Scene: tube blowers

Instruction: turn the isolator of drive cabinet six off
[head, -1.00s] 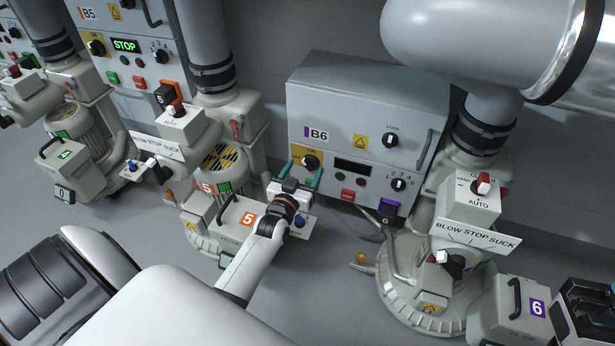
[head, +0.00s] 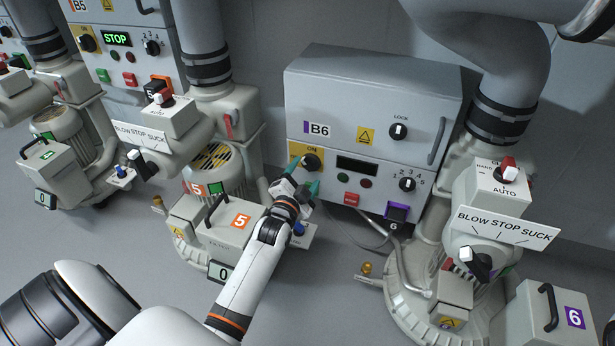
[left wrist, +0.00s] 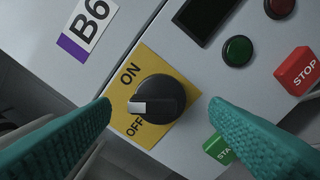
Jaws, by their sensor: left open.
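Drive cabinet B6 (head: 375,90) is a grey box at the centre of the head view. Its isolator is a black knob (head: 312,163) on a yellow plate at its lower left. In the left wrist view the knob (left wrist: 160,101) has a white mark pointing left, between the printed ON and OFF. My left gripper (head: 304,174) has teal fingers and is open just in front of the knob. In the left wrist view its fingertips (left wrist: 160,103) lie to either side of the knob, apart from it. My right gripper is not in view.
Beside the isolator are a dark display (head: 357,165), a red STOP button (head: 351,199) and a selector knob (head: 407,184).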

